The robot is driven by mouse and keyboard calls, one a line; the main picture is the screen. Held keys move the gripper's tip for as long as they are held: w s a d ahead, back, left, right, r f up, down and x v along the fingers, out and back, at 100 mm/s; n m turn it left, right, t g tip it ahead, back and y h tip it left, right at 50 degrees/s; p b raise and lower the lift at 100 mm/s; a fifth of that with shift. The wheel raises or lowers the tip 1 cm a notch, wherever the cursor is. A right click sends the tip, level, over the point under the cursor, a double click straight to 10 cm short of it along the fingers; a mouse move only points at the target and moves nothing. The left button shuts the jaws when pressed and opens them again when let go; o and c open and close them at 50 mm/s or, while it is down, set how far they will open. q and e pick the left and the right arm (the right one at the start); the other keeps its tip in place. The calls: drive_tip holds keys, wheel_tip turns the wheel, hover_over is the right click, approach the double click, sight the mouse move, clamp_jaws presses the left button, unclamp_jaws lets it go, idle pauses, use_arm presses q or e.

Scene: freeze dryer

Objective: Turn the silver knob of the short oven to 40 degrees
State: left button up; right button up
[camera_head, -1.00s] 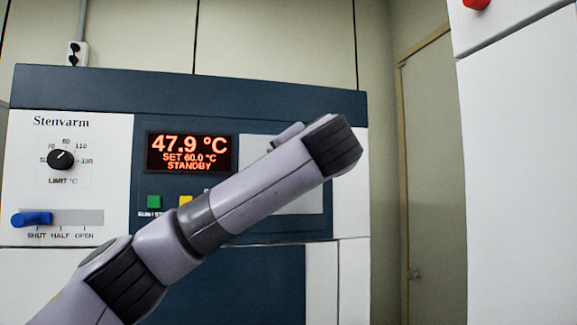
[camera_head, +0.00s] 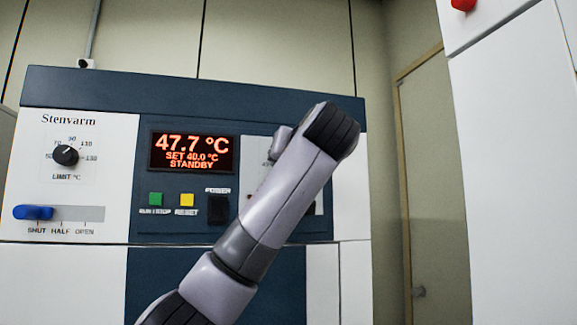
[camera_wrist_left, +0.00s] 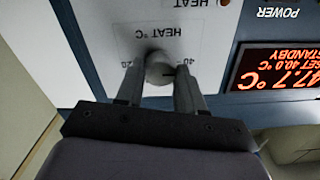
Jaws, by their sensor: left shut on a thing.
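The silver knob (camera_wrist_left: 159,68) sits on the white HEAT °C panel (camera_wrist_left: 205,45) in the left wrist view, between the printed 20 and 40. My left gripper (camera_wrist_left: 158,82) is shut on it, one finger on each side. In the head view my left arm hides the knob and the gripper. The short oven's display (camera_head: 192,152) reads 47.7 °C, SET 40.0 °C, STANDBY; it also shows upside down in the left wrist view (camera_wrist_left: 275,70). My right gripper is in neither view.
Left of the display are a black LIMIT knob (camera_head: 65,154) and a blue slider (camera_head: 33,212) at SHUT. Below it are a green button (camera_head: 155,199), a yellow button (camera_head: 187,200) and a black POWER switch (camera_head: 218,210). A white cabinet (camera_head: 510,180) stands at right.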

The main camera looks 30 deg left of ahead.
use_arm(q)
drive_tip(key=shift+n, duration=0.3)
drive_tip(key=o, duration=1)
drive_tip(key=shift+o, duration=0.2)
drive_tip(key=b+v, duration=0.2)
drive_tip(key=v, duration=0.5)
